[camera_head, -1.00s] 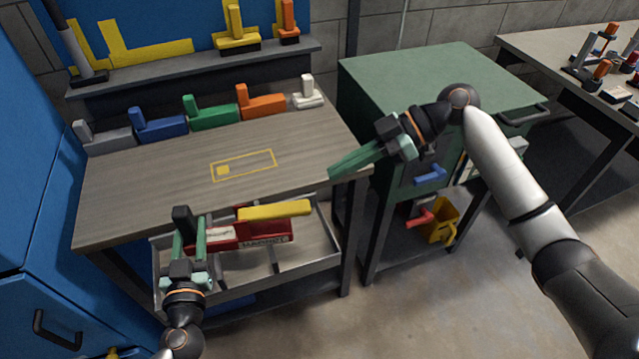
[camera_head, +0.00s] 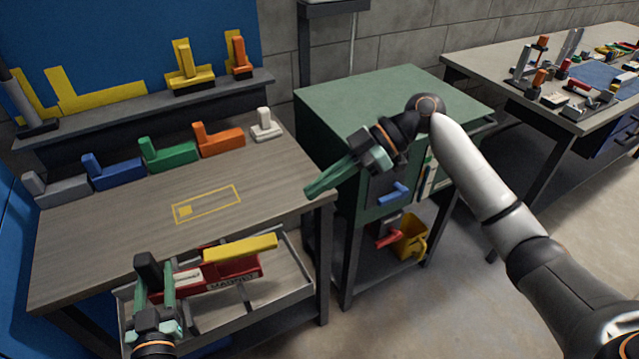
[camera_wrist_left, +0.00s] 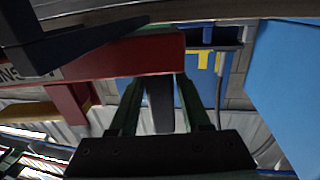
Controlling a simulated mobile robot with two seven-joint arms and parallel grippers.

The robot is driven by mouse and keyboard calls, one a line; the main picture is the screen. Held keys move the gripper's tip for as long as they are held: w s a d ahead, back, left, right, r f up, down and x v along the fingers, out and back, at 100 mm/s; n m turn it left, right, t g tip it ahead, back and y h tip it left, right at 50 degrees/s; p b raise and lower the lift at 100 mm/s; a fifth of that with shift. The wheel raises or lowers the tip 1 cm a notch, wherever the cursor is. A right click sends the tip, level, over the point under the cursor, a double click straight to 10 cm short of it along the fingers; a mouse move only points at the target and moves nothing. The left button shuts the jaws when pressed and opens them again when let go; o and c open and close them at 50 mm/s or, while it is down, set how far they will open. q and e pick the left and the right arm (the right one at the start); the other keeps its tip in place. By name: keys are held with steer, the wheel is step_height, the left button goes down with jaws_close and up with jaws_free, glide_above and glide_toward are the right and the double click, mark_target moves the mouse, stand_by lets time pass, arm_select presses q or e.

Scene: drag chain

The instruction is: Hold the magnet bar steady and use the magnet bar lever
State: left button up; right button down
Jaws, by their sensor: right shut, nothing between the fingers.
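My left gripper (camera_head: 155,297) is at the bar's left end, by an upright black piece (camera_head: 147,268). In the left wrist view, its fingers (camera_wrist_left: 160,105) are apart with a dark piece between them, just below the red bar's end (camera_wrist_left: 120,55). Whether they grip it is unclear. My right gripper (camera_head: 308,192) is shut and empty, above and right of the lever, near the bench's right corner.
The grey tray (camera_head: 307,292) has free room right of the bar. The bench top (camera_head: 110,230) overhangs behind it, with several coloured blocks along its back.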

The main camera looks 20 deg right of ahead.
arm_select(q)
steer(key=o, duration=0.3)
steer(key=shift+o, duration=0.2)
steer(key=shift+s, duration=0.1)
steer(key=s, duration=1.1)
steer(key=shift+s, duration=0.4)
